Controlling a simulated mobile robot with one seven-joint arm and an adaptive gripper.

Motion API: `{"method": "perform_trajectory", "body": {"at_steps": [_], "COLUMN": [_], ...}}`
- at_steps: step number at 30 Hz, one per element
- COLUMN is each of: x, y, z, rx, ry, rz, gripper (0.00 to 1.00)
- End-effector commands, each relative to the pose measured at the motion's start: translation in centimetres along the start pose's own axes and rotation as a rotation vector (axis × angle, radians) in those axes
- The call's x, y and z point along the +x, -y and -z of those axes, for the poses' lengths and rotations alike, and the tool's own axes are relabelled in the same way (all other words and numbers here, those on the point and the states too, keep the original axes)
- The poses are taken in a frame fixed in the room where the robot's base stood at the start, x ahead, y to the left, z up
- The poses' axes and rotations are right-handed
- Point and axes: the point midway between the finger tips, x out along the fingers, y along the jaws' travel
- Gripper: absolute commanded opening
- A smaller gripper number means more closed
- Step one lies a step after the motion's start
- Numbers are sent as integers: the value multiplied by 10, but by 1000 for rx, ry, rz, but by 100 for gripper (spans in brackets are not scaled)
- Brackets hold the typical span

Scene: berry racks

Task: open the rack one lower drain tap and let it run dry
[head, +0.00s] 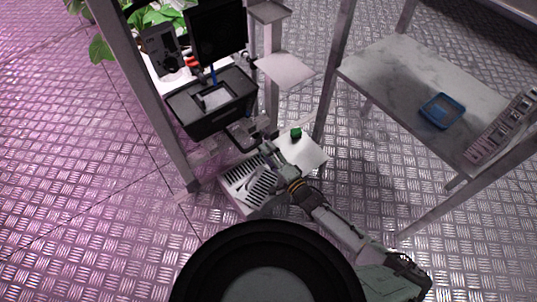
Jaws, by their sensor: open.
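In the head view, the rack (150,98) stands at upper left with a black rectangular bin (213,116) on it. My arm reaches up from the lower right. My gripper (248,134) is open just below the bin's front right side, with nothing seen between its fingers. I cannot clearly make out a drain tap; the area around the fingers is small, dark and partly covered by my gripper and wrist. A small green knob-like piece (296,133) sits on a white plate (306,155) right of my gripper. I cannot tell whether it is a tap, and no water is visible.
A white slotted tray (229,180) lies low beneath my wrist. Leafy plants (102,48) and dark boxes (216,32) fill the rack's upper part. At right, a grey shelf (390,75) holds a blue tray (442,111). Metal posts stand close around my arm; the left floor is clear.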

Motion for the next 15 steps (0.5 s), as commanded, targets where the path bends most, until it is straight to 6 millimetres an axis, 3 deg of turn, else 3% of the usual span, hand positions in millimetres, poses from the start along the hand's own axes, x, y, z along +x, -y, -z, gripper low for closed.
{"method": "perform_trajectory", "body": {"at_steps": [5,15], "x": [-10,-78], "y": [0,0], "z": [1,1], "rx": [-1,-2], "ry": [-1,-2], "rz": [-1,-3], "gripper": [67,67]}}
